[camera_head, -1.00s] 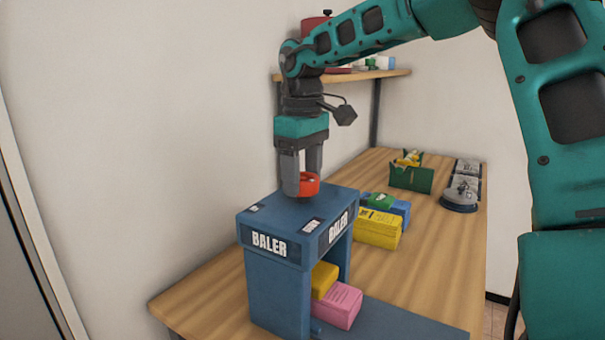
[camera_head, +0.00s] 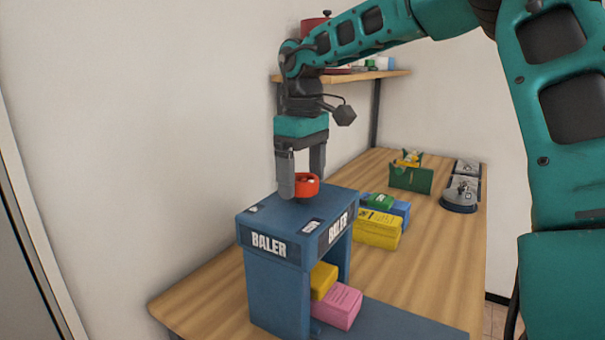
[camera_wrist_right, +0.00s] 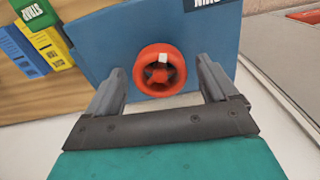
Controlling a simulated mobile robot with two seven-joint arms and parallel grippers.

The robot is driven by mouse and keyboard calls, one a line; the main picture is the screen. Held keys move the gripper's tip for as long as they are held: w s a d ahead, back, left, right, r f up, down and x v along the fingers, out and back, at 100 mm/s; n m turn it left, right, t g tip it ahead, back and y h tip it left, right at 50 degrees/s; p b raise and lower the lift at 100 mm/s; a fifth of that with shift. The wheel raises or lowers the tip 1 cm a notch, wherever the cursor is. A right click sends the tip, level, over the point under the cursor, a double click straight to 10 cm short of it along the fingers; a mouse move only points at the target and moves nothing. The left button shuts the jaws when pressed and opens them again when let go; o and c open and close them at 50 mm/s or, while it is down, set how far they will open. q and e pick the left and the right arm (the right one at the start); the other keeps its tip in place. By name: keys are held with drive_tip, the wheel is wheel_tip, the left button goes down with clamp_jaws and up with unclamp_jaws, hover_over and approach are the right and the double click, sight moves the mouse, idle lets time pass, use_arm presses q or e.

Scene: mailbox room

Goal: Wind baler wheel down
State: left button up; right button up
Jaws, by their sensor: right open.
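The baler is a blue box frame (camera_head: 275,278) with BALER labels, standing on the wooden table. Its red wheel (camera_head: 307,185) sits on top, and it also shows in the right wrist view (camera_wrist_right: 161,71) with a white mark near its upper rim. My right gripper (camera_head: 303,190) points down at the wheel with its fingers spread. In the wrist view its fingers (camera_wrist_right: 160,82) stand on either side of the wheel, with gaps to the rim. A yellow block (camera_head: 322,280) and a pink block (camera_head: 338,306) lie inside the baler. My left gripper is not seen.
Yellow and blue packs (camera_head: 377,228) stand behind the baler on the table (camera_head: 440,245). A green box (camera_head: 411,180) and a grey device (camera_head: 460,196) are farther back. A shelf (camera_head: 385,75) hangs on the wall behind my right arm. Table right of the packs is clear.

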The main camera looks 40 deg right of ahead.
sight(303, 177)
wheel_tip(303, 177, up, 13)
drive_tip(key=p, duration=0.2)
idle(0.4)
